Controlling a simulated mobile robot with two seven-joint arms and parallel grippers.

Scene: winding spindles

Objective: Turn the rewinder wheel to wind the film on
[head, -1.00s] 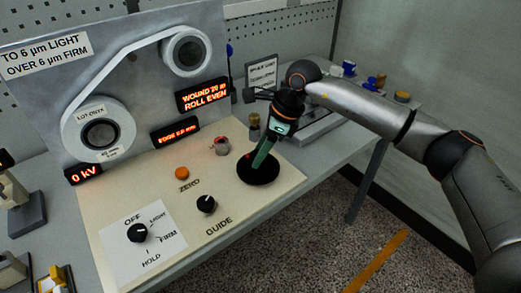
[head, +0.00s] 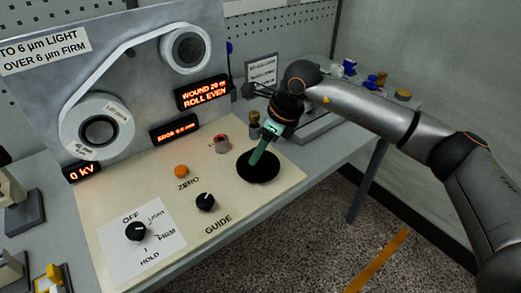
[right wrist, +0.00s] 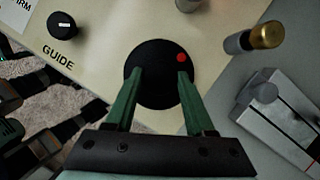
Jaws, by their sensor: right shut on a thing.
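The rewinder wheel (head: 258,168) is a flat black disc on the cream panel (head: 150,195); in the right wrist view the wheel (right wrist: 153,82) carries a red dot near its edge. My right gripper (head: 254,160) reaches down onto it, and in the wrist view its green fingers (right wrist: 160,75) are shut on the wheel. The exact contact is hard to see. White film runs between the large roll (head: 75,125) and the small upper roll (head: 165,50). A lit display (head: 203,94) reads WOUND, about 20 m, ROLL EVEN.
The panel also has an OFF/LIGHT/FIRM/HOLD knob (head: 136,231), a GUIDE knob (head: 205,202), an orange ZERO button (head: 181,171) and a clear-capped red button (head: 222,143). A brass-topped post (right wrist: 267,35) and a metal block (right wrist: 275,115) stand beside the panel.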

